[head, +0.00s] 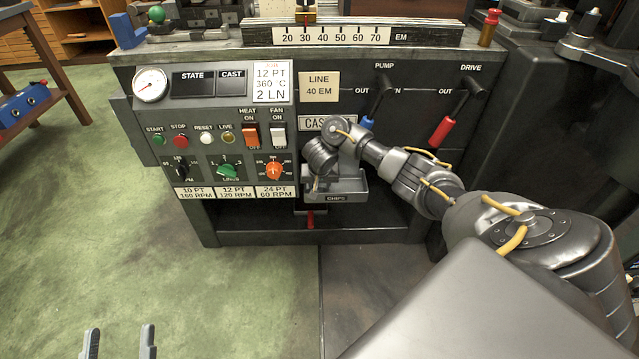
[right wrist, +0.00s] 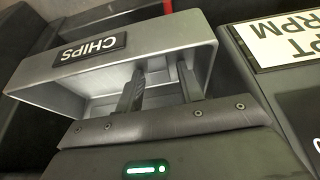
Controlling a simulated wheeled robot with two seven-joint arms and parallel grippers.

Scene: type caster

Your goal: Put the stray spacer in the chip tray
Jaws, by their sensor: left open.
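The grey chip tray (head: 357,186), labelled CHIPS, sits in the front of the casting machine below the CAST plate. In the right wrist view the tray (right wrist: 180,50) is close, and its visible inside looks bare. My right gripper (right wrist: 160,74) has its two fingers apart, reaching over the tray's opening, with nothing visible between them. In the head view the right gripper is mostly hidden by its own wrist. My left gripper (head: 120,334) is open and empty over the green floor, at the bottom left. I cannot make out the stray spacer in either view.
The machine's control panel (head: 222,135), with buttons, switches and knobs, is left of the tray. A blue-handled pump lever (head: 377,108) and a red-handled drive lever (head: 442,131) are close to my right arm. The green floor at left is clear.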

